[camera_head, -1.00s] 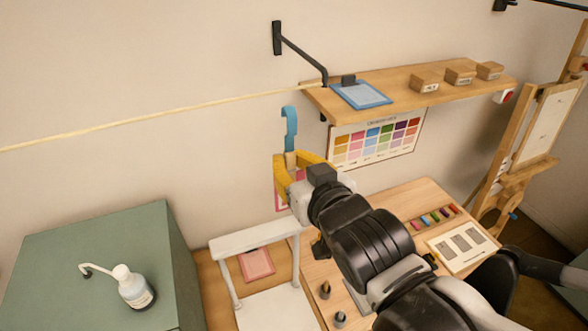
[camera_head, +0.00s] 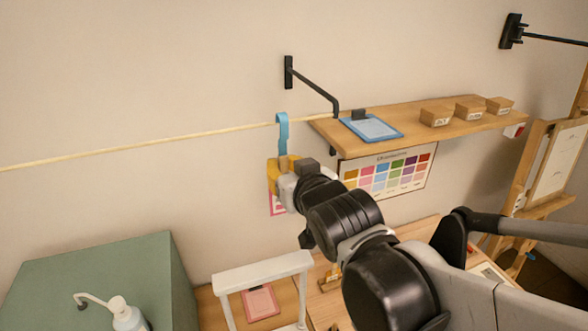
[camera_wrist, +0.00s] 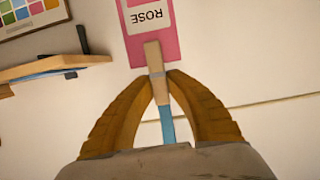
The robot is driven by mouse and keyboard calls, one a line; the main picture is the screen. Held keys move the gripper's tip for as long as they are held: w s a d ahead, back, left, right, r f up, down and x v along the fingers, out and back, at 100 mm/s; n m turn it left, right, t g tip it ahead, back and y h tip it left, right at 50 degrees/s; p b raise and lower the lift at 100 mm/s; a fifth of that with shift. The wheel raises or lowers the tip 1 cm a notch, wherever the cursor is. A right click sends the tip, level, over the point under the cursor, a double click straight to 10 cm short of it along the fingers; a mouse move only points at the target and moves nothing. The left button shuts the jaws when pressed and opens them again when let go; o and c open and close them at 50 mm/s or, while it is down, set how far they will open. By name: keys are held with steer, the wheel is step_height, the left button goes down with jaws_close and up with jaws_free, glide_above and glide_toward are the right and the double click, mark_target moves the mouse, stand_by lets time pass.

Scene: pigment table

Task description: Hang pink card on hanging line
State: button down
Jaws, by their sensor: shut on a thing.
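My gripper (camera_head: 283,170) has yellow fingers shut on the wooden clip of the pink card (camera_head: 277,206). In the wrist view, the pink card (camera_wrist: 150,45) has a white label reading ROSE, and the fingers (camera_wrist: 160,86) pinch the clip (camera_wrist: 155,70). A blue hook (camera_head: 282,135) rises upright from the clip. The pale hanging line (camera_head: 150,145) runs along the wall; the hook's curved top overlaps it in the head view. Whether the hook is over the line or only in front of it, I cannot tell. The line (camera_wrist: 275,99) also passes behind the fingers in the wrist view.
A black bracket (camera_head: 315,87) meets the line's right end, by a wooden shelf (camera_head: 405,135) with a blue board (camera_head: 371,129) and small boxes. A green cabinet (camera_head: 95,275) stands lower left. A white stand (camera_head: 262,270) is below. The line's left stretch is clear.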

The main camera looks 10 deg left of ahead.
steer(key=shift+w+a+f+b, duration=0.4)
steer(key=shift+w+b, duration=0.1)
steer(key=shift+w, duration=0.15)
steer(key=shift+w+a+f+b, duration=0.45)
steer(key=shift+w, duration=0.2)
steer(key=shift+w+a+f+b, duration=0.4)
steer(key=shift+w+b, duration=0.1)
steer(key=shift+w, duration=0.15)
steer(key=c, duration=1.4)
jaws_free()
steer(key=shift+o, duration=0.2)
